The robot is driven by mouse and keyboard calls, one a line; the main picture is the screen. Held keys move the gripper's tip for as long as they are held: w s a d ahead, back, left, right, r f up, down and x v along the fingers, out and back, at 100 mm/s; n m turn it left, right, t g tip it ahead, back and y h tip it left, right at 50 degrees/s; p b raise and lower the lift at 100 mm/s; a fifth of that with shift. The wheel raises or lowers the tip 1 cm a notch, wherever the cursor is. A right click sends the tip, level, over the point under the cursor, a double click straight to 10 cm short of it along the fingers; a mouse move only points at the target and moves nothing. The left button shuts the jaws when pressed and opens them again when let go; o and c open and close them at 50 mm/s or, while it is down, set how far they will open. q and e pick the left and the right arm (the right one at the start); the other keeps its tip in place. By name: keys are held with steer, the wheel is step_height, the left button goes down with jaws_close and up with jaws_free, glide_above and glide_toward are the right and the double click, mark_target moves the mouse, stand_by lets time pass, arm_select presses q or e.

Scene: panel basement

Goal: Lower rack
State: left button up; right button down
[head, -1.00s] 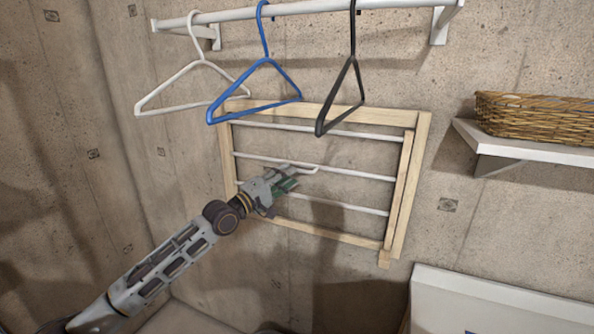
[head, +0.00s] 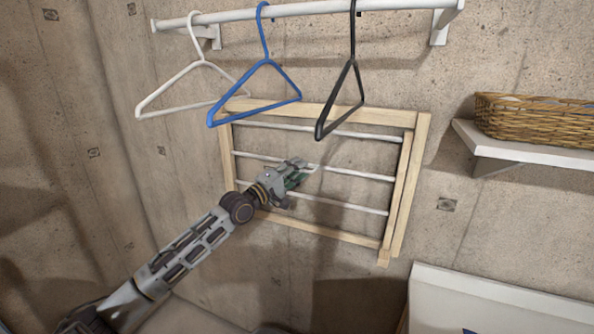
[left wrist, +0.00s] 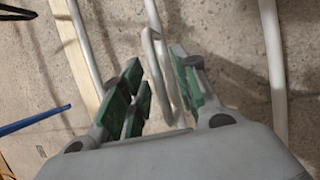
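The rack (head: 415,170) is a pale wooden frame with several white bars, folded upright against the concrete wall. A small white wire handle (left wrist: 153,50) stands out from its bars. My left gripper (head: 299,176) is at the middle of the rack, in front of the bars. In the left wrist view, its green-padded fingers (left wrist: 160,88) are apart, with the handle's loop between them and a visible gap on the left finger's side. Whether the right finger touches the handle is unclear. In the head view, the gripper mostly hides the handle. My right gripper is not in view.
A white rail (head: 310,10) above holds a white hanger (head: 165,97), a blue hanger (head: 250,110) and a black hanger (head: 337,100), which hang before the rack's top. A wicker basket (head: 535,118) sits on a shelf (head: 520,150) at right. A white appliance (head: 500,300) stands below.

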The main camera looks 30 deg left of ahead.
arm_select(q)
steer(key=shift+c, duration=0.6)
jaws_close()
steer(key=shift+d, duration=0.1)
